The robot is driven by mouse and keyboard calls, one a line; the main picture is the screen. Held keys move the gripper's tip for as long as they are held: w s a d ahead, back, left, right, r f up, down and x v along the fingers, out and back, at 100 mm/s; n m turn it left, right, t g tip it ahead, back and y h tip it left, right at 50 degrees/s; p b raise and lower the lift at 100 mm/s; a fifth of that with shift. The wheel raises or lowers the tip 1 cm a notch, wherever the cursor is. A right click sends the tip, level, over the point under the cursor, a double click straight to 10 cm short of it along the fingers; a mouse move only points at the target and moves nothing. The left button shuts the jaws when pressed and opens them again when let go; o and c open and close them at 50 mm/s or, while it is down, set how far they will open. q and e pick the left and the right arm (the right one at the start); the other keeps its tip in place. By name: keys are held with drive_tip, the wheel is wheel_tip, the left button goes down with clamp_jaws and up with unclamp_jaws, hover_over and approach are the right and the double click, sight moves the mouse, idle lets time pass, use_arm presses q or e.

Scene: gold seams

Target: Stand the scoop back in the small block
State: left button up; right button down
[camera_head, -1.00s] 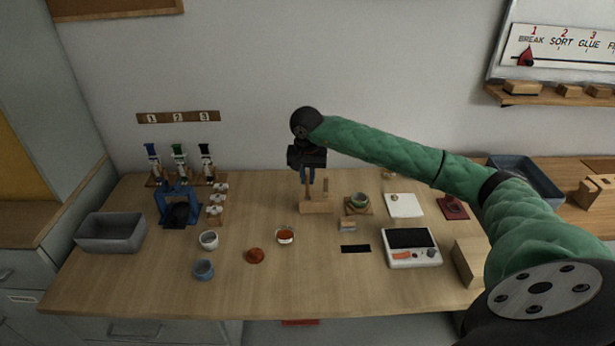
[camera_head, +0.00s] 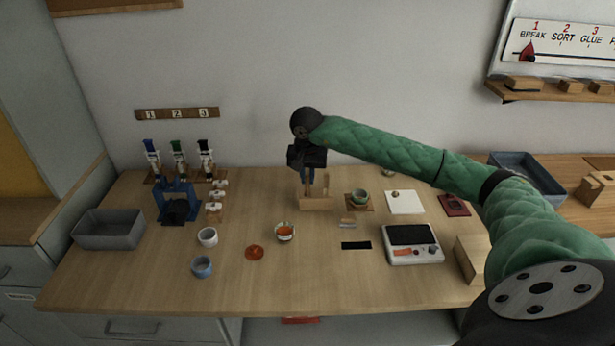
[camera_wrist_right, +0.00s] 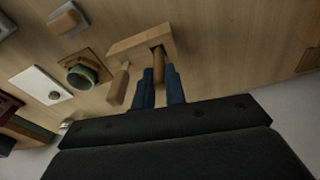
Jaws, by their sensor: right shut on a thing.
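My right gripper (camera_head: 308,190) is shut on the scoop, a thin wooden handle (camera_wrist_right: 159,70), directly at the small wooden block (camera_head: 317,204). In the right wrist view the handle lies between the blue fingers (camera_wrist_right: 159,88), and its far end meets a dark opening in the block (camera_wrist_right: 130,41). I cannot tell how deep it sits; the scoop's head is hidden. A second wooden handle (camera_wrist_right: 117,85) stands at the block beside the held one. My left gripper is out of view.
A green bowl (camera_head: 359,196) on a wooden stand and a white pad (camera_head: 404,202) are right of the block. A small bowl with orange contents (camera_head: 284,232) is in front. A scale (camera_head: 411,244) stands front right. The front table edge area is mostly clear.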

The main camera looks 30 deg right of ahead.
drive_tip(key=shift+f+b, duration=0.35)
drive_tip(key=shift+b, duration=0.15)
idle(0.7)
idle(0.3)
drive_tip(key=c, duration=1.4)
unclamp_jaws()
drive_tip(key=shift+o, duration=0.2)
drive_tip(key=shift+r, duration=0.15)
drive_tip(key=shift+s+a+r+p, duration=0.15)
drive_tip(key=shift+r+p, duration=0.2)
drive_tip(key=shift+r, duration=0.85)
drive_tip(key=shift+s+a+r+p, duration=0.1)
drive_tip(key=shift+r+p, duration=0.2)
drive_tip(key=shift+r, duration=0.85)
